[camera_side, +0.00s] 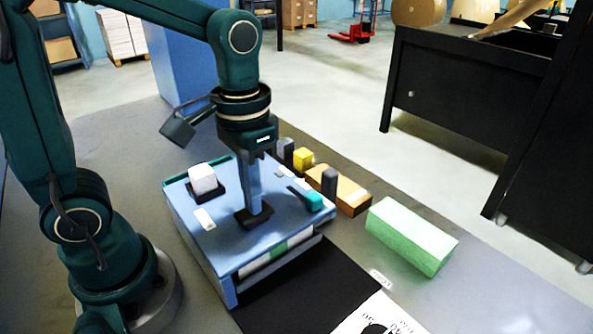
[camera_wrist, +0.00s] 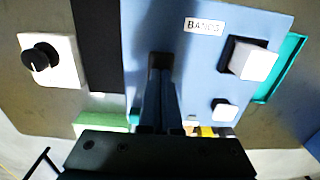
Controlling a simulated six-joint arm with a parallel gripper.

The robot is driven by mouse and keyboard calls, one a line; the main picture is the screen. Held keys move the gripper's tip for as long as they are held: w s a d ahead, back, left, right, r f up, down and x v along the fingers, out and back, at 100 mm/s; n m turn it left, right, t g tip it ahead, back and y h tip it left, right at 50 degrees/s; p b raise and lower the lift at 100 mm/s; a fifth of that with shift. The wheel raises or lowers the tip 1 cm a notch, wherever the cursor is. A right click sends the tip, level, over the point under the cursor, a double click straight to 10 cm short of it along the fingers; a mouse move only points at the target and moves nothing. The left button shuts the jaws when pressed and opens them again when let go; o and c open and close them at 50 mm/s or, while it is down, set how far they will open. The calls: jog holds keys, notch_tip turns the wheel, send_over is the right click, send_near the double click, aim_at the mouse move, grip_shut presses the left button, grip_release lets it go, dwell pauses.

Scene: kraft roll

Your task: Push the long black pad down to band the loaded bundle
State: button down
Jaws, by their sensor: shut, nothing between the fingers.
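The blue banding machine (camera_side: 185,222) stands on the table with a flat top. My gripper (camera_side: 254,207) points straight down over its top, with its fingers together and nothing between them. A dark pad (camera_side: 243,221) shows around the fingertips; I cannot tell whether they press on it or how far down it is. In the wrist view my gripper (camera_wrist: 160,75) covers most of this pad (camera_wrist: 160,60). A bundle with a white and green face (camera_side: 277,250) lies in the machine's front opening, partly hidden under the top.
On the top are a white cube (camera_side: 203,178) on a black base, a white label (camera_side: 205,218) and a teal-tipped lever (camera_side: 314,201). A green block (camera_side: 410,235), a brown block (camera_side: 352,196) and a yellow block (camera_side: 303,158) sit to the right. A black mat (camera_side: 310,288) lies in front.

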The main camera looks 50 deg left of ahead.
jog(key=shift+r, duration=3.5)
